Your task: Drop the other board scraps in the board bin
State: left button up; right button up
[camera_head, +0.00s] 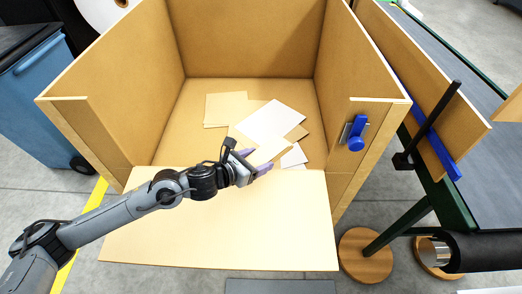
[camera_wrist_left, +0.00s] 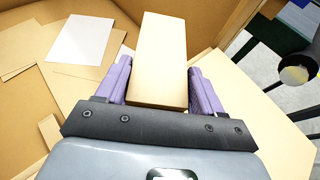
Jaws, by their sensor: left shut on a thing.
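My left gripper (camera_head: 257,161), with purple fingers, is over the front of the large tan open-topped bin (camera_head: 250,40). It is shut on a tan board scrap (camera_wrist_left: 160,58), which sticks out ahead between the two fingers in the left wrist view. In the head view the held scrap is hard to tell from the tan pieces behind it. On the bin floor lie a white sheet (camera_head: 272,121), a small white piece (camera_head: 293,157) and several tan board scraps (camera_head: 225,106), some overlapping. My right gripper is not in view.
The bin's front flap (camera_head: 220,230) is folded down under my left arm. A blue latch (camera_head: 357,133) is on the right front post. A blue wheeled bin (camera_head: 35,85) stands at left. A green-framed conveyor (camera_head: 440,60) with a black roller (camera_head: 485,252) is at right.

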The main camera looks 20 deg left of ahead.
aim_at(255, 151)
pick_arm(q)
jog(key=w, duration=0.2)
jog(key=w+a, duration=0.1)
jog(key=w, duration=0.1)
jog(key=shift+f, duration=0.15)
jog(key=w+a+f+b, duration=0.2)
jog(key=w+a+b, duration=0.2)
jog(key=w, duration=0.7)
jog(key=shift+a+f, duration=0.15)
jog(key=shift+f, duration=0.05)
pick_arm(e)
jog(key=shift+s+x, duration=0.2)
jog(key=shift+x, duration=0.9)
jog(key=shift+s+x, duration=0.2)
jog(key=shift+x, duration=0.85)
pick_arm(q)
jog(key=shift+w, duration=0.15)
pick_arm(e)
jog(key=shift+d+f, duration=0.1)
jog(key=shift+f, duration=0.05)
pick_arm(q)
jog(key=o, duration=1.1)
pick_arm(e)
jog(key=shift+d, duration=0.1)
